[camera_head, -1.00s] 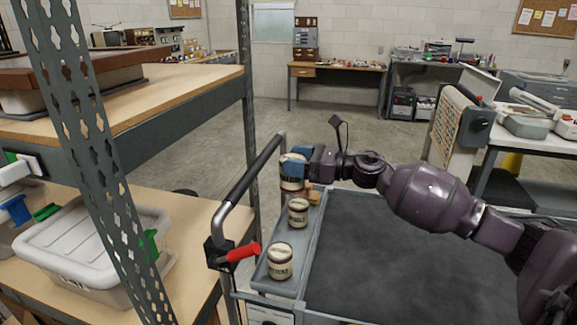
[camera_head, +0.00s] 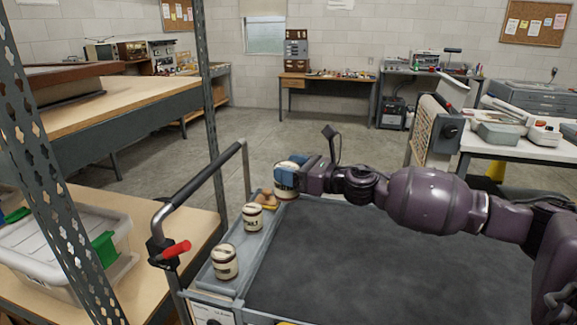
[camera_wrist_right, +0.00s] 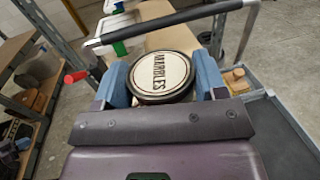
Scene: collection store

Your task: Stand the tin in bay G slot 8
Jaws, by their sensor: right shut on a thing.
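My right gripper (camera_head: 290,177) is shut on a round tin (camera_head: 284,189), holding it near the far left corner of the cart. In the right wrist view the tin's pale lid (camera_wrist_right: 160,73) reads MARBLES, with a blue finger on either side. Two similar cream tins stand upright in the cart's side tray, a nearer one (camera_head: 225,263) and a farther one (camera_head: 252,218). A shelf unit (camera_head: 185,215) stands at the left. I cannot make out any bay or slot marking. My left gripper is not in view.
A black cart handle with a red grip (camera_head: 176,249) rises between shelf and tray. Wooden pieces (camera_head: 266,201) lie at the tray's far end. The cart's dark top (camera_head: 360,260) is clear. A lidded clear box (camera_head: 65,245) sits on the lower shelf.

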